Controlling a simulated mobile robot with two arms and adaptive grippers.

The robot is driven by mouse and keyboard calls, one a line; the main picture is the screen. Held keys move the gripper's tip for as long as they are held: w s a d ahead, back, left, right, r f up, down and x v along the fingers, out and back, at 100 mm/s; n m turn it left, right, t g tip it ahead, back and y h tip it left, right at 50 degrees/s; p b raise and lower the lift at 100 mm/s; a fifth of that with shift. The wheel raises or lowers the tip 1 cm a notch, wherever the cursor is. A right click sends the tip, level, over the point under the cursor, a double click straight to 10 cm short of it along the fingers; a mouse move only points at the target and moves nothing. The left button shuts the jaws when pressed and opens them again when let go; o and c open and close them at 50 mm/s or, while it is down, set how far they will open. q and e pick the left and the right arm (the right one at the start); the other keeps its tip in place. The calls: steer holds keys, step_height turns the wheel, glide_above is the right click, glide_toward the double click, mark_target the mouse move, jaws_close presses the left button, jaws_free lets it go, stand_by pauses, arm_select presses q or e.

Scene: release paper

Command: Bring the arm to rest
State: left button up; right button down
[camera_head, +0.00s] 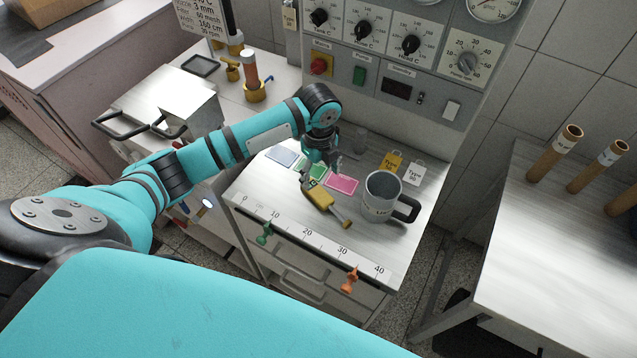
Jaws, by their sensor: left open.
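My left arm (233,143), turquoise with dark joints, reaches in from the left and bends down over the worktop. My left gripper (321,165) points down, open, above a row of coloured papers. A pink paper (343,184) lies just right of it. A green paper (317,173) is partly hidden under the gripper, and a blue-grey paper (282,156) lies to the left. No paper is seen between the fingers, though the gap is small in the picture. My right gripper is not in view.
A yellow tool (318,194) lies just in front of the gripper. A grey mug (381,196) stands to the right. A ruler (312,237) runs along the front edge. A control panel (400,65) rises behind. Brown tubes (555,152) stand on the right table.

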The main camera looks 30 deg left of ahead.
arm_select(q)
step_height(320, 180, up, 4)
steer(key=s+d+f+n+t+h, duration=0.1)
steer(key=s+d+f+n, duration=0.25)
steer(key=s+d, duration=0.2)
steer(key=s+d+f+n+t+h, duration=0.1)
steer(key=s+d+f+n, duration=0.1)
steer(key=s+d+n, duration=0.4)
steer(key=s+a+r+n+t+y, duration=0.1)
steer(key=s+a+n, duration=0.3)
steer(key=s+n, duration=0.15)
steer(key=s+a+r+n+t, duration=0.1)
steer(key=s+a+n, duration=0.35)
steer(key=s, duration=0.25)
step_height(320, 180, down, 34)
steer(key=s+g+b, duration=0.2)
steer(key=b, duration=0.6)
steer(key=s+a+f+b, duration=0.1)
steer(key=s+f+b, duration=0.1)
steer(key=s+f, duration=0.6)
steer(key=s+a+f+g+b, duration=0.1)
steer(key=s+f+b, duration=0.2)
steer(key=s+f, duration=0.5)
step_height(320, 180, down, 6)
steer(key=shift+a+r+y, duration=0.15)
steer(key=shift+y, duration=0.25)
